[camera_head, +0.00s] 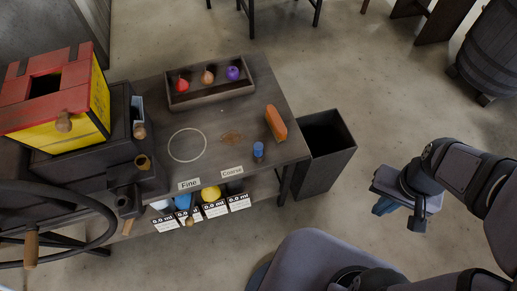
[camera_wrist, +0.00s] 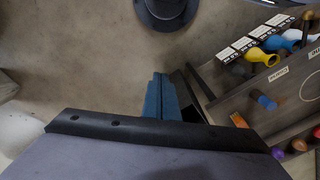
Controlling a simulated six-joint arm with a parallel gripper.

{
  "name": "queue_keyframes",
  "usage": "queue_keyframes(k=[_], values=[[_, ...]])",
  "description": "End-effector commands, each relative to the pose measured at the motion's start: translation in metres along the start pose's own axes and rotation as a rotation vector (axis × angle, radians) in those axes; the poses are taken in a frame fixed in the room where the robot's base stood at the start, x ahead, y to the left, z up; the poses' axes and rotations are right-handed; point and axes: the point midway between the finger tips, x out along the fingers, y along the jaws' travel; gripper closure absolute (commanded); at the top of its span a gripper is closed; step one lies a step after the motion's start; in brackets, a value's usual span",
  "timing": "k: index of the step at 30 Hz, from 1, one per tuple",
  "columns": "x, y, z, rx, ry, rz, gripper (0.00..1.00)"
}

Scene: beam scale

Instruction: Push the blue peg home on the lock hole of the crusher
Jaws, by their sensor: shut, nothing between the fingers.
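The blue peg (camera_head: 258,150) stands upright on the table near its front right corner, by the "Coarse" label. It also shows in the wrist view (camera_wrist: 265,102). The crusher (camera_head: 90,165) is the dark machine at the left, with a red and yellow hopper on top. A round brown fitting (camera_head: 143,162) is on its right side; I cannot tell whether this is the lock hole. My gripper (camera_head: 384,207) is over the floor right of the table, far from the peg. Its blue fingers (camera_wrist: 160,98) are shut and empty.
A dark open bin (camera_head: 327,160) stands against the table's right side, between my gripper and the table. An orange object (camera_head: 275,122) lies beside the peg. A tray (camera_head: 210,95) with three small coloured pieces is at the back. A large handwheel (camera_head: 100,228) fronts the crusher.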

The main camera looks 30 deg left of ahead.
Motion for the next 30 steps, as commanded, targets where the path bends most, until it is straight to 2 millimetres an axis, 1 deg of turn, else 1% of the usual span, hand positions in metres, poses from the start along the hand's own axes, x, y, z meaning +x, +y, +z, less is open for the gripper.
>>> queue_keyframes(k=[3,5,6,9,18,20,22,23,26,29,30], values=[[0.0,0.0,0.0,0.0,0.0,0.0,1.0],[0.0,0.0,0.0,0.0,0.0,0.0,0.86],[0.0,0.0,0.0,0.0,0.0,0.0,0.76],[0.0,0.0,0.0,0.0,0.0,0.0,0.55],[0.001,-0.001,-0.001,-0.002,0.002,-0.001,0.55],[0.004,-0.004,-0.004,-0.007,0.011,-0.005,0.55],[0.01,-0.011,-0.011,-0.018,0.034,-0.014,0.55],[0.014,-0.016,-0.016,-0.026,0.049,-0.02,0.55],[0.03,-0.04,-0.037,-0.059,0.12,-0.049,0.55],[0.051,-0.075,-0.065,-0.099,0.222,-0.09,0.55],[0.06,-0.093,-0.077,-0.115,0.269,-0.11,0.55]])
